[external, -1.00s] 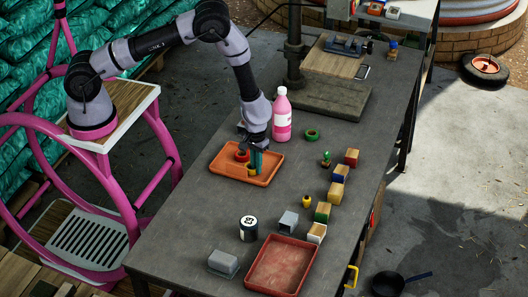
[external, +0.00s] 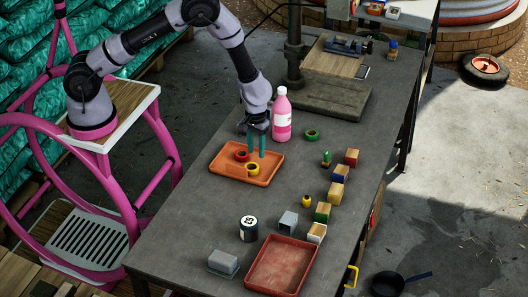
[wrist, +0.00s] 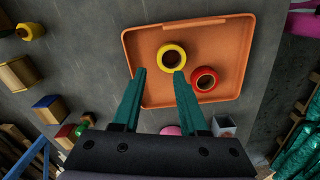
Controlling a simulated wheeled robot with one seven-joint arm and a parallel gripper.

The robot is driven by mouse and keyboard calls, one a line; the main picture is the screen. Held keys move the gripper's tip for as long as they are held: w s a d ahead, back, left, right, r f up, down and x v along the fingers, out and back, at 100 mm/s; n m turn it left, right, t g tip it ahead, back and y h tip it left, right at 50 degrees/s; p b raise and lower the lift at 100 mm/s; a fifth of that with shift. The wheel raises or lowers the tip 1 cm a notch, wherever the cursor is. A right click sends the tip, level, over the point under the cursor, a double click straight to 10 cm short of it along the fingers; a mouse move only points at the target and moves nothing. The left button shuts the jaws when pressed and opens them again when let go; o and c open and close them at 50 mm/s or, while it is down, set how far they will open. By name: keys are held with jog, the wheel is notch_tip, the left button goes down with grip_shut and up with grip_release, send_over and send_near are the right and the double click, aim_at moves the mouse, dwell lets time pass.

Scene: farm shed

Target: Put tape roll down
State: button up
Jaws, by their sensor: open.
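A yellow tape roll (external: 252,169) lies in the orange tray (external: 229,172), and it also shows in the wrist view (wrist: 171,57). A red tape roll (external: 241,155) lies beside it in the same tray; in the wrist view it (wrist: 205,79) is to the right of the yellow one. A green tape roll (external: 312,134) lies on the table to the right of the tray. My gripper (external: 256,155) is open and empty above the tray, its teal fingers pointing down. In the wrist view its fingertips (wrist: 160,71) are apart, with the yellow roll beyond them.
A pink bottle (external: 282,115) stands close to the right of my gripper. Several coloured blocks (external: 336,192) line the table's right side. The table's middle is bare.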

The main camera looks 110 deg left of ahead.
jog(key=shift+r, duration=2.3)
jog(key=d+r+m+t, duration=0.1)
jog(key=d+r+m, duration=0.4)
jog(key=r, duration=0.8)
jog(key=d+r+m+t, duration=0.25)
jog(key=d+r, duration=0.45)
jog(key=r, duration=0.6)
jog(key=s+d+r+m+t, duration=0.1)
jog(key=s+d+r+m, duration=0.2)
jog(key=s+r, duration=0.3)
jog(key=s+d+r+m+t+y, duration=0.1)
jog(key=s+d+r+m, duration=0.3)
jog(key=s+r, duration=0.2)
jog(key=s+d+r+m+t+y, duration=0.1)
jog(key=s+d+r+m, duration=0.3)
jog(key=s, duration=0.5)
notch_tip(320, 180, up, 2)
jog(key=shift+s+d+r+m+t, duration=0.15)
jog(key=shift+s+d+m+t, duration=0.1)
jog(key=shift+s+m+t, duration=0.1)
